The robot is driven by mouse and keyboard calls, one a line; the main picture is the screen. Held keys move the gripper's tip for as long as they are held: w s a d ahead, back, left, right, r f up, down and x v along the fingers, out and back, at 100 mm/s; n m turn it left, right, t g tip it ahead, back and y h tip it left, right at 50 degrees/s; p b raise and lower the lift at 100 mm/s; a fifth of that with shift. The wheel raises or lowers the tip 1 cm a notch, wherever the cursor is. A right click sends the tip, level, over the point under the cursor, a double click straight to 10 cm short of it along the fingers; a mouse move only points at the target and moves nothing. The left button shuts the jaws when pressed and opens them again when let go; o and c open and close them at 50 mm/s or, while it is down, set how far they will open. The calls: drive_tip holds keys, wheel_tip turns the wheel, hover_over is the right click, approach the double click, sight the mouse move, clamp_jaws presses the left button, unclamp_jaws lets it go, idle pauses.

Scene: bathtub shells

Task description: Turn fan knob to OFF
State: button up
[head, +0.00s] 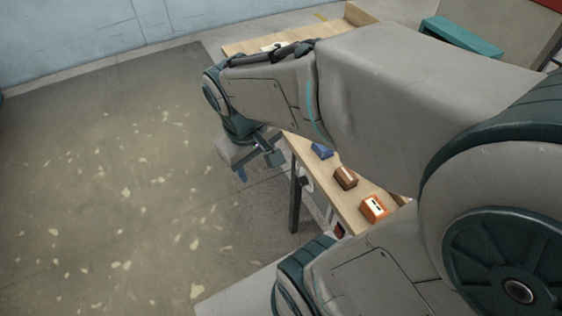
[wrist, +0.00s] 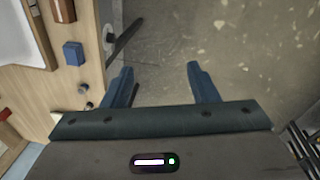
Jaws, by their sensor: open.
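A dark knob on a pale plate (head: 304,183) sits on the front side of the wooden bench in the head view. A pale round disc (wrist: 108,38) on the bench edge in the wrist view looks like the same fitting. I cannot read a label or setting, so I cannot tell for sure that it is the fan knob. My gripper (wrist: 160,72) is open and empty, its two blue fingers apart over the floor, to the right of the bench in the wrist view. In the head view my gripper (head: 257,165) hangs beside the bench, apart from the knob.
The wooden bench (wrist: 35,95) carries a blue block (wrist: 73,53) and a brown piece (wrist: 63,10). An orange box (head: 374,208) stands at its near end. A dark leg (head: 295,195) runs below it.

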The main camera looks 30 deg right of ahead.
drive_tip(key=w+d+f+n+g+h+b, duration=0.25)
drive_tip(key=f+n+h+b, duration=0.2)
drive_tip(key=f, duration=0.65)
drive_tip(key=w+d+f+n+g+h+b, duration=0.2)
drive_tip(key=w+f+n+g+h+b, duration=0.3)
drive_tip(key=f, duration=0.6)
drive_tip(key=n+t+h+b, duration=0.6)
drive_tip(key=h+b, duration=0.1)
drive_tip(key=b, duration=0.1)
approach(300, 182)
drive_tip(key=d, duration=0.8)
drive_tip(key=shift+s+d+f, duration=0.1)
drive_tip(key=shift+s+d, duration=0.05)
drive_tip(key=shift+d, duration=0.15)
drive_tip(key=shift+c, duration=0.3)
drive_tip(key=c, duration=0.9)
